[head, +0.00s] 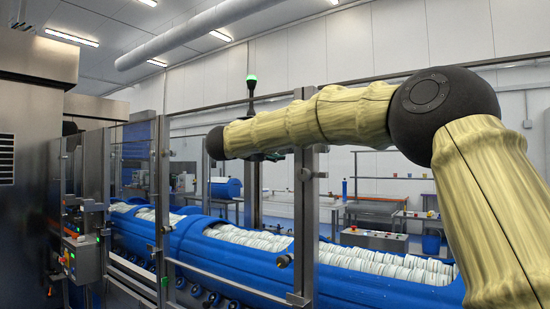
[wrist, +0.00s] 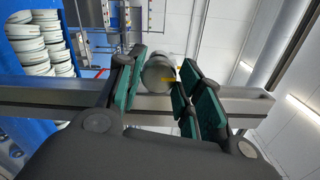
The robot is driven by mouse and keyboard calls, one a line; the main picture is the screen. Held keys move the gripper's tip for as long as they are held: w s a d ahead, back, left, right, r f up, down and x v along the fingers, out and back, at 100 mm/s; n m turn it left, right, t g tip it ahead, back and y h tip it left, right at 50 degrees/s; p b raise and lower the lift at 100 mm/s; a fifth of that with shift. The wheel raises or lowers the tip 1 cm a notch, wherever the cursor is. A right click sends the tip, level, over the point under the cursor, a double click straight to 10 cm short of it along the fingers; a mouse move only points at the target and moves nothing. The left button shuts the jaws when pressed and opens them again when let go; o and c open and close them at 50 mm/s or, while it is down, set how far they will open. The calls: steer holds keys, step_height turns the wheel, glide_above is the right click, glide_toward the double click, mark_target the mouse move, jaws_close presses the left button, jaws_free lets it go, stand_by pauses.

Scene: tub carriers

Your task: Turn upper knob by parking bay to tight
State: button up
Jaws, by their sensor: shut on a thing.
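The upper knob (wrist: 158,75) is a round grey knob with a small yellow mark beside it, on a metal post (wrist: 240,103) that runs across the wrist view. My gripper (wrist: 160,66) has its green-padded fingers on either side of this knob and is shut on it. A lower knob (head: 285,260) shows on the same post further down, apart from my gripper. I cannot read whether the upper knob is tight.
Clear guard panels on metal posts (head: 163,215) stand along a blue carrier line (head: 225,265) filled with white stacked items (head: 370,262). A control box (head: 83,260) with buttons is at the left. A bench (head: 373,240) stands behind the line.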

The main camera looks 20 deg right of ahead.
steer(key=shift+f+m, duration=0.2)
steer(key=shift+m, duration=0.1)
steer(key=o, duration=1)
steer(key=shift+d+r, duration=0.1)
steer(key=shift+o, duration=0.2)
steer(key=shift+s, duration=0.1)
steer(key=v, duration=1.2)
